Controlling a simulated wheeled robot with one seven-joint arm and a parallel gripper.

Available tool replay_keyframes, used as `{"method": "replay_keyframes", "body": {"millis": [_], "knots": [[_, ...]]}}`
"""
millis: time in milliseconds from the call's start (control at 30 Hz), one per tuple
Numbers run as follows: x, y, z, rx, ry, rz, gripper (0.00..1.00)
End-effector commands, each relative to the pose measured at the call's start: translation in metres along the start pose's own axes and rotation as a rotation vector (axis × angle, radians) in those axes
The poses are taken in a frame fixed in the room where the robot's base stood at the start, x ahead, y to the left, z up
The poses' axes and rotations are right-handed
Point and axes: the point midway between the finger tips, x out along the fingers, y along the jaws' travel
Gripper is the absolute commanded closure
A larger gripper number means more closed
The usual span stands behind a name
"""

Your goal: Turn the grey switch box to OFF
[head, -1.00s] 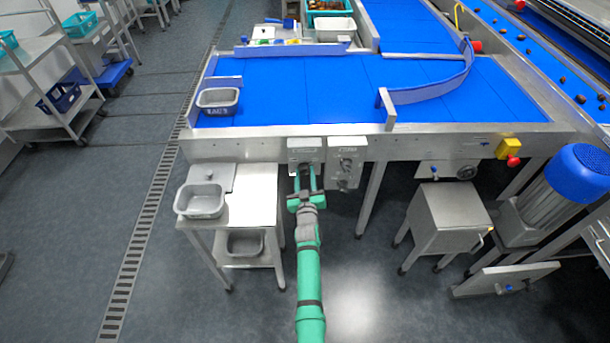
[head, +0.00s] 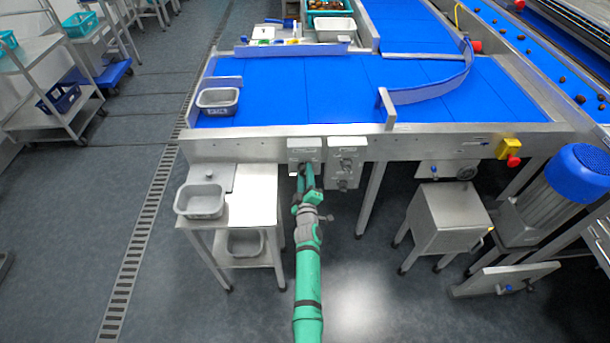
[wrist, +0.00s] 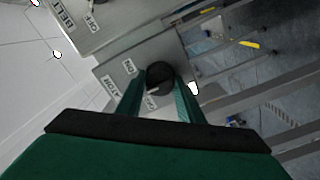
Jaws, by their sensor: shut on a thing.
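The grey switch box (head: 304,145) is mounted on the front edge of the blue-topped table, left of a second grey box. In the wrist view the switch box (wrist: 124,68) shows a round black knob (wrist: 159,74) with small white labels beside it, one seeming to read ON. A pale mark shows on the knob's lower left side, near a label partly hidden by a finger. My gripper (head: 306,176) reaches up to this box. In the wrist view my gripper's green fingers (wrist: 159,88) are shut on the knob, one on each side, and look rolled relative to the box.
The second grey box (head: 346,158) sits close on the right; a box labelled BELT and OFF (wrist: 98,17) shows in the wrist view. A steel side table (head: 257,200) with a grey tub (head: 200,204) stands at left. Open floor lies below.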

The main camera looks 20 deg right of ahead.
Motion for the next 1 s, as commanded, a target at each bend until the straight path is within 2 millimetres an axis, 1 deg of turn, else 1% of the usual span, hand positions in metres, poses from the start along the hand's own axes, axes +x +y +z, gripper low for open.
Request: {"method": "replay_keyframes", "body": {"millis": [300, 600, 800, 1000], "knots": [[-0.0004, -0.002, -0.0017, -0.299, 0.003, -0.002, 0.89], [-0.0005, -0.0021, -0.0015, -0.556, 0.003, -0.002, 0.89], [-0.0006, -0.0022, -0.0013, -0.682, 0.003, -0.003, 0.89], [-0.0006, -0.0022, -0.0011, -0.759, 0.003, -0.003, 0.89]]}}
